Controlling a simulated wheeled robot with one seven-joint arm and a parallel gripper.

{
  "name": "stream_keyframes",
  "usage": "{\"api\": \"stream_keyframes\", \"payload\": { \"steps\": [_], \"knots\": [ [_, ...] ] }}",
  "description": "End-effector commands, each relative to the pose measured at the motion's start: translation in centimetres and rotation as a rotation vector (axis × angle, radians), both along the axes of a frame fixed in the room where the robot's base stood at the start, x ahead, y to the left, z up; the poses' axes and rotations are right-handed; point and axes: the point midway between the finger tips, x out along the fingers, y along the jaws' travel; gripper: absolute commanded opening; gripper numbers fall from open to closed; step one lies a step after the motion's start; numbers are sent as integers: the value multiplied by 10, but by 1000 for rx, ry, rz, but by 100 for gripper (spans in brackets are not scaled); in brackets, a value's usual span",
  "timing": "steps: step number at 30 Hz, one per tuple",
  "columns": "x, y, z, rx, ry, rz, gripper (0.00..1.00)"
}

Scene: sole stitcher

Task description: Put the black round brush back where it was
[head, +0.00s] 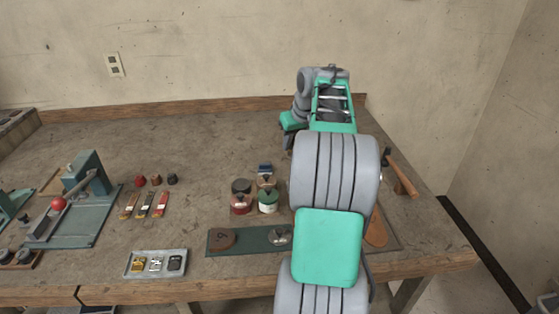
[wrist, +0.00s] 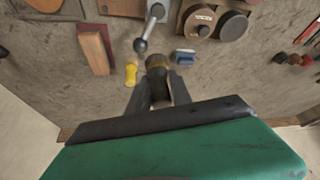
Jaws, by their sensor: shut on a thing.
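In the wrist view my gripper (wrist: 158,88) is shut on a dark round piece with a brownish band, which I take to be the black round brush (wrist: 157,64). It sits between the two fingers, and its lower part is partly hidden by them. The head view does not clearly show the brush or the fingertips, as my own arm blocks much of the right side. In the wrist view a small yellow piece (wrist: 131,74) and a blue block (wrist: 183,57) lie on the bench near the held brush. I cannot tell how high the brush is above the bench.
Jars (head: 241,197) stand mid-bench, with a green mat (head: 252,241) in front and a small tray (head: 155,263) to its left. Small red, brown and black round pieces (head: 155,180) stand farther left. A press (head: 85,175) stands at left.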

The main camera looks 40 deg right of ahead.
Motion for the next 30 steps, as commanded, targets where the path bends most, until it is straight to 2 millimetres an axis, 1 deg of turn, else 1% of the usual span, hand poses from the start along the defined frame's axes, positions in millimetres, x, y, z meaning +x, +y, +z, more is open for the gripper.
{"api": "stream_keyframes", "payload": {
  "steps": [1, 5, 6, 9, 12, 17, 21, 22, 30],
  "knots": [
    [15, -3, -6, 4, 2, 3, 0],
    [51, -13, -22, 3, 2, 1, 0],
    [59, -16, -32, 5, 4, -1, 0],
    [76, -21, -55, 3, 2, 0, 0],
    [88, -25, -69, 1, 0, -1, 0],
    [99, -27, -84, 2, 1, 0, 0],
    [98, -27, -108, 2, 1, -1, 0],
    [98, -27, -111, 3, 1, -2, 0],
    [98, -27, -115, 1, -1, -3, 0]
  ]
}}
